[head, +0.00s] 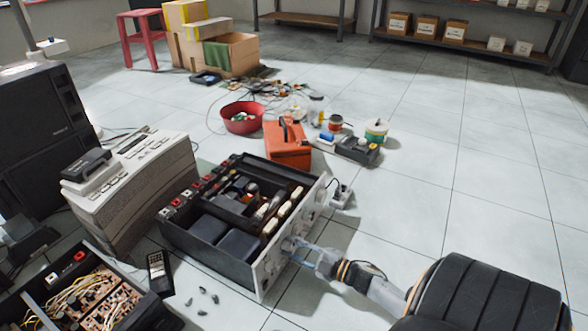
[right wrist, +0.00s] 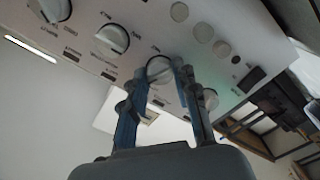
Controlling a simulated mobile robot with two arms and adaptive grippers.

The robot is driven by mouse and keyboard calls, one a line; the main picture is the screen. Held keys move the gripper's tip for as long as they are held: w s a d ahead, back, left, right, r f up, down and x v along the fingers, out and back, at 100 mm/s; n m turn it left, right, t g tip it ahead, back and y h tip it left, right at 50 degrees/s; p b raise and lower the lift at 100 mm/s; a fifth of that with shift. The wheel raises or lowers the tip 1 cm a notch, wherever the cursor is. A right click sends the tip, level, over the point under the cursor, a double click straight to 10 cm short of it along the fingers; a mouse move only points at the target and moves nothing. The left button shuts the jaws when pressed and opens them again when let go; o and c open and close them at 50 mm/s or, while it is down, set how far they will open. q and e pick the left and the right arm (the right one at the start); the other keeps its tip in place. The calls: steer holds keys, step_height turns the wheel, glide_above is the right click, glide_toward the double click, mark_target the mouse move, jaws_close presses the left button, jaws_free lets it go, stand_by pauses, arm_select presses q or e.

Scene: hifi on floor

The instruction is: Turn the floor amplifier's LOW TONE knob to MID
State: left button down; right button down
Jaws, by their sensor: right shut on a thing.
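The floor amplifier (head: 208,266) stands open-topped on the tiles in the head view, its pale front panel facing right. My right gripper (head: 298,250) reaches the panel from the right. In the right wrist view, its blue-lined fingers are shut on a round silver-white knob (right wrist: 160,67), one finger on each side. The panel (right wrist: 205,12) also carries larger knobs, such as one to the left (right wrist: 112,39), and smaller round controls. The lettering is too blurred to tell the held knob's name or setting. My left gripper is in neither view.
An orange box (head: 288,152) stands behind the amplifier, with a red bowl (head: 242,119) beyond. A stacked grey device (head: 140,185) is close on the left. An open chassis with wires (head: 82,300) and a dark handheld device (head: 159,273) lie front left. The right floor is clear.

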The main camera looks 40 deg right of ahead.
steer(key=n, duration=0.4)
steer(key=shift+n, duration=0.4)
stand_by(0.4)
steer(key=c, duration=1)
jaws_free()
steer(key=v, duration=1.2)
